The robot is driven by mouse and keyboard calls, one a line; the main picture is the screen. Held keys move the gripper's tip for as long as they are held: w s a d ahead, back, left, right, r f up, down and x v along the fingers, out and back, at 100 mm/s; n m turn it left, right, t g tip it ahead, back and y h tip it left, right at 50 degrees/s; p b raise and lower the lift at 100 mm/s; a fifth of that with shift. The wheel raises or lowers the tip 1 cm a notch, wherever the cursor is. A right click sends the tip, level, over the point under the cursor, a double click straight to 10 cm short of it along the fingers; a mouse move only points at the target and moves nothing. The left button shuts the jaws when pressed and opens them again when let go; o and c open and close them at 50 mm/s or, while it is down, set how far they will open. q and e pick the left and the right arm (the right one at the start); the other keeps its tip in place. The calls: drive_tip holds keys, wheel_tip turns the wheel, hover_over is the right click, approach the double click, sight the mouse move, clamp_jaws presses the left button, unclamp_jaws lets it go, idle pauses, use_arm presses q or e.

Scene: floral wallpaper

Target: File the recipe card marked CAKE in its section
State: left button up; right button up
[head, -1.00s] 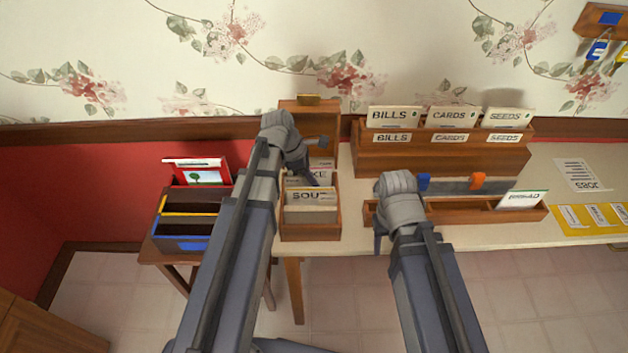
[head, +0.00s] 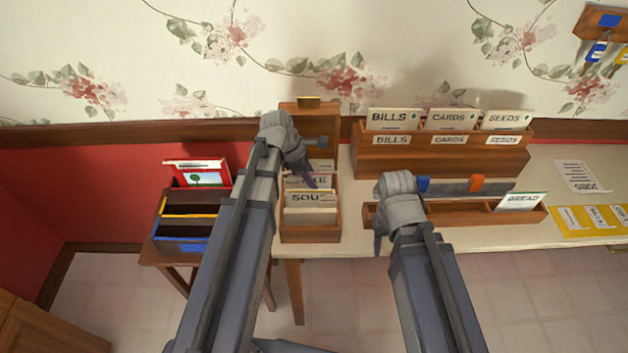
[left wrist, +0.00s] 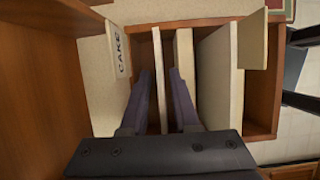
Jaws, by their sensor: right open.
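The wooden recipe box (head: 338,215) stands open on the table with upright cards and dividers in it. The front one is lettered SOUP (head: 310,200); behind it, lettering ending in KE (head: 318,181) shows partly behind my left gripper (head: 309,180). In the left wrist view a label reading CAKE (left wrist: 120,50) shows at the left end of the box. There the fingers of my left gripper (left wrist: 163,90) are apart, down among the cards, with a thin upright card (left wrist: 157,60) between them. My right gripper (head: 379,240) is open and empty in front of the long low tray.
A wooden rack (head: 440,160) with BILLS, CARDS and SEEDS sections stands behind right. The low tray (head: 460,213) holds a BREAD card (head: 521,201). A dark sorter (head: 185,225) stands left. A JOBS sheet (head: 582,175) and yellow sheet (head: 590,220) lie at right.

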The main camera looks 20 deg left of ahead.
use_arm(q)
drive_tip(key=p+v, duration=0.6)
drive_tip(key=v, duration=0.1)
drive_tip(key=shift+s+a+r, duration=0.1)
use_arm(e)
wheel_tip(320, 180, up, 7)
drive_tip(key=shift+f, duration=0.15)
